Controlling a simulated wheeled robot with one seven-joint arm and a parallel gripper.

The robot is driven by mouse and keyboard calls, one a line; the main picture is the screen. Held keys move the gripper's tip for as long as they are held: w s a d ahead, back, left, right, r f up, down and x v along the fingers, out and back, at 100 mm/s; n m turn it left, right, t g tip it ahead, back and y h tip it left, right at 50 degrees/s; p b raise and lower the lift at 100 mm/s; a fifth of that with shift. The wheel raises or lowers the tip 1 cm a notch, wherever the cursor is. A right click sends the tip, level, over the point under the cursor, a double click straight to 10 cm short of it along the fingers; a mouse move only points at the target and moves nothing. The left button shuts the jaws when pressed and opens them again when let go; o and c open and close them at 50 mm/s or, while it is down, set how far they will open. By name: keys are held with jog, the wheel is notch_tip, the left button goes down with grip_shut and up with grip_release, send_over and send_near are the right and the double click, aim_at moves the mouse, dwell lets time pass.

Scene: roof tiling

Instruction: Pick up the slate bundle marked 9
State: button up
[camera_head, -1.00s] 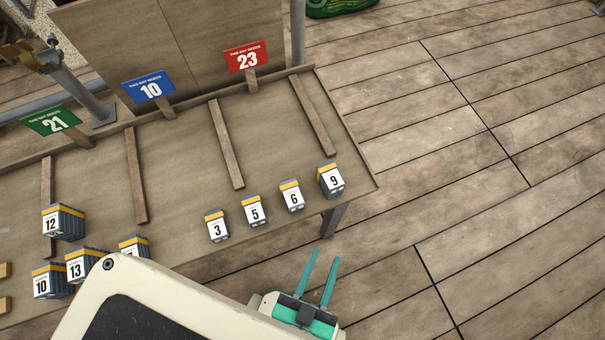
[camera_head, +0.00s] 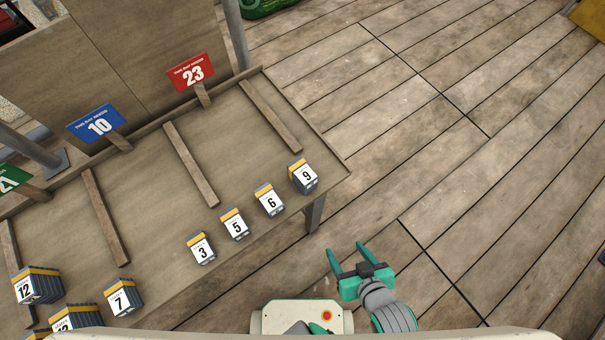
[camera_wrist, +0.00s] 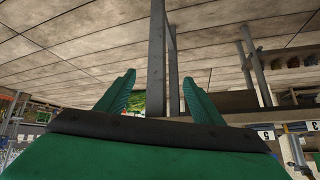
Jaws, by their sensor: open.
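The slate bundle marked 9 (camera_head: 303,177) stands on the wooden table (camera_head: 240,150) near its right front corner, in the head view. It has a white label and a yellow band. My gripper (camera_head: 347,250) is open and empty, below and to the right of the bundle in the picture, apart from it and beyond the table's front edge. In the wrist view my two green fingers (camera_wrist: 158,95) are spread, with a grey post between and beyond them. I cannot make out the 9 bundle there.
Bundles 6 (camera_head: 269,201), 5 (camera_head: 235,224) and 3 (camera_head: 201,249) stand in a row left of 9. Wooden strips divide the table. A red 23 sign (camera_head: 191,72) and blue 10 sign (camera_head: 97,124) stand behind. The deck at right is clear.

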jog(key=w+d+n+g, duration=0.1)
jog(key=w+d+g, duration=0.1)
jog(key=w+g, duration=0.15)
notch_tip(320, 180, up, 19)
jog(key=n+g+h, duration=0.3)
jog(key=n+g, duration=0.1)
jog(key=g, duration=0.1)
send_over(303, 171)
jog(key=d, duration=0.1)
jog(key=shift+s+d+t, duration=0.15)
jog(key=shift+s+t, duration=0.1)
jog(key=shift+s, duration=0.15)
notch_tip(303, 171, down, 5)
jog(key=shift+w+f, duration=0.1)
jog(key=shift+f, duration=0.05)
jog(key=f, duration=0.1)
jog(key=a+f, duration=0.1)
jog(key=f, duration=0.2)
jog(key=shift+w+a, duration=0.25)
jog(key=shift+f, duration=0.6)
jog(key=shift+c, duration=0.2)
